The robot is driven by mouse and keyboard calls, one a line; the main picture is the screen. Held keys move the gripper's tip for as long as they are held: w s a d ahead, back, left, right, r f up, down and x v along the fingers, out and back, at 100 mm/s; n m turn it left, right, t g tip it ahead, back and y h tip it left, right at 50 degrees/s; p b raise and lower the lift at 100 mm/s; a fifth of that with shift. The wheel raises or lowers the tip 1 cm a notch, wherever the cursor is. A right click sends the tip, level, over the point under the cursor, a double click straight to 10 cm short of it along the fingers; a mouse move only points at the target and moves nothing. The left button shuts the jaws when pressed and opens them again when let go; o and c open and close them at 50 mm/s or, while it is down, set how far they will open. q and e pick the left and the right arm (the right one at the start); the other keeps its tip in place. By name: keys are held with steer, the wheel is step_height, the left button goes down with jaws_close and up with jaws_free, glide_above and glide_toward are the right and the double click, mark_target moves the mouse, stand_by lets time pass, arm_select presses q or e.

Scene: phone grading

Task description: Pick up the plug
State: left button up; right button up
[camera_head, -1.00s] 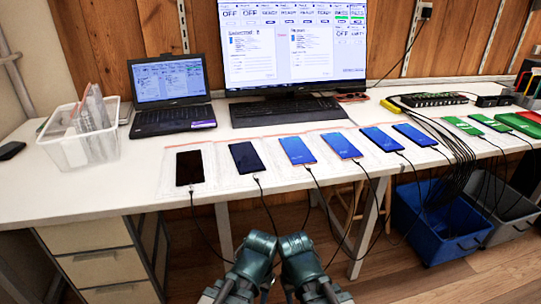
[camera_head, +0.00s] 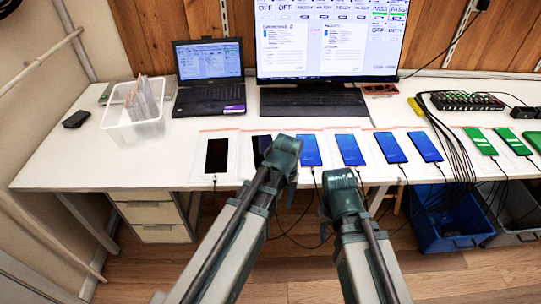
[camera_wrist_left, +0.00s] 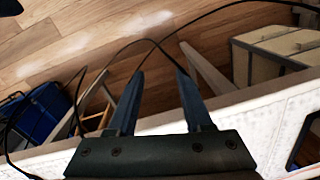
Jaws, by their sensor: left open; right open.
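In the head view, charging cables run to the phones' front ends along the desk's front edge; a small plug (camera_head: 214,179) shows at the black phone (camera_head: 216,156). My left gripper (camera_head: 284,152) is over the row, partly covering the second, dark phone (camera_head: 262,146); its fingers are hidden there. In the left wrist view the left gripper (camera_wrist_left: 160,80) is open, its two fingers apart near the desk edge, with thin dark cables (camera_wrist_left: 145,42) crossing near the fingertips. No plug is clear between them. My right gripper (camera_head: 342,184) is open, near the desk's front edge; its fingers are not clearly visible.
Blue phones (camera_head: 390,147) and green ones (camera_head: 481,141) continue to the right on the white desk (camera_head: 90,165). A white bin (camera_head: 132,122), laptop (camera_head: 208,78) and monitor (camera_head: 330,40) stand behind. A blue crate (camera_head: 450,222) is on the floor, right.

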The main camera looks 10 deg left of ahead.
arm_select(q)
steer(key=w+a+r+n+p, duration=0.2)
steer(key=w+a+r+p, duration=0.1)
steer(key=r+p, duration=0.5)
steer(key=w+a+r+n+p, duration=0.1)
steer(key=w+a+r+p, duration=0.1)
steer(key=r+p, duration=0.7)
step_height(320, 180, up, 2)
steer(key=shift+w+a+r+n+h, duration=0.15)
steer(key=shift+w+a+n+h, duration=0.2)
steer(key=shift+w, duration=0.3)
arm_select(e)
step_height(320, 180, up, 19)
steer(key=shift+r, duration=0.2)
steer(key=shift+f, duration=0.1)
arm_select(q)
step_height(320, 180, down, 14)
steer(key=b, duration=1.4)
steer(key=shift+w+a, duration=0.1)
arm_select(e)
step_height(320, 180, down, 14)
steer(key=shift+f, duration=0.1)
arm_select(q)
jaws_close()
